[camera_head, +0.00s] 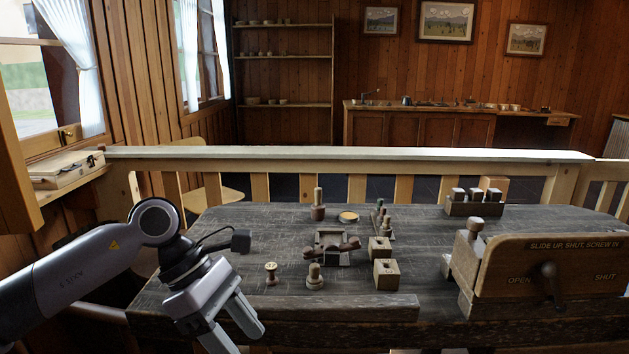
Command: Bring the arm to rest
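My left arm comes in from the left, and my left gripper (236,330) hangs at the front left edge of the dark wooden table (240,222). Its two fingers point down and stand apart, with nothing visible between them. The fingertips are near the picture's bottom. A small turned spool (271,273) and a larger turned piece (315,276) stand on the table to the right of the gripper, apart from it. My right arm and gripper are not in view.
Two wooden blocks with holes (386,274) stand mid-table, beside a small stand with dark turned pieces (335,247). A wooden box marked OPEN and SHUT (548,255) fills the right. A rack (474,208) stands at the back right. A pale railing (350,154) runs behind the table.

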